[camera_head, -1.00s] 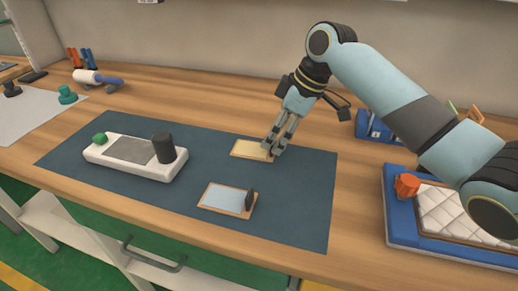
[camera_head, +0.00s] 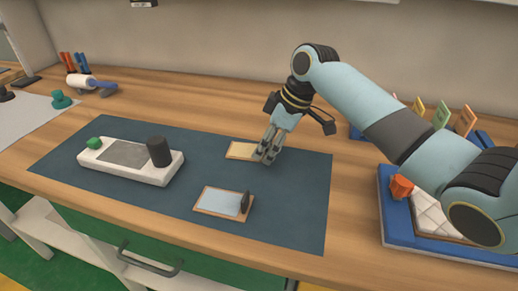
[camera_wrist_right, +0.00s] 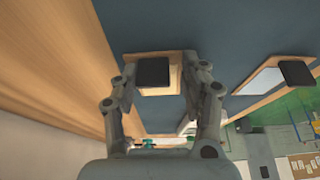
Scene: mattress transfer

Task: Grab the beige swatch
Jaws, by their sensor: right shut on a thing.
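The beige swatch (camera_head: 242,150), a small board with a pale face, lies near the back of the dark blue mat (camera_head: 290,205). My right gripper (camera_head: 266,155) is down at its right end. In the right wrist view the swatch (camera_wrist_right: 173,57) carries a dark block (camera_wrist_right: 153,72), which sits between the fingers of my right gripper (camera_wrist_right: 160,82). The gripper is shut on the swatch by this block. In the head view the fingers hide the block. My left gripper is not in view.
A light blue swatch (camera_head: 222,201) with a dark upright block lies nearer the front of the mat. A white device (camera_head: 130,162) with a black knob stands at left. A blue tray (camera_head: 388,225) holding a quilted white piece (camera_head: 428,212) is at right, partly behind my arm.

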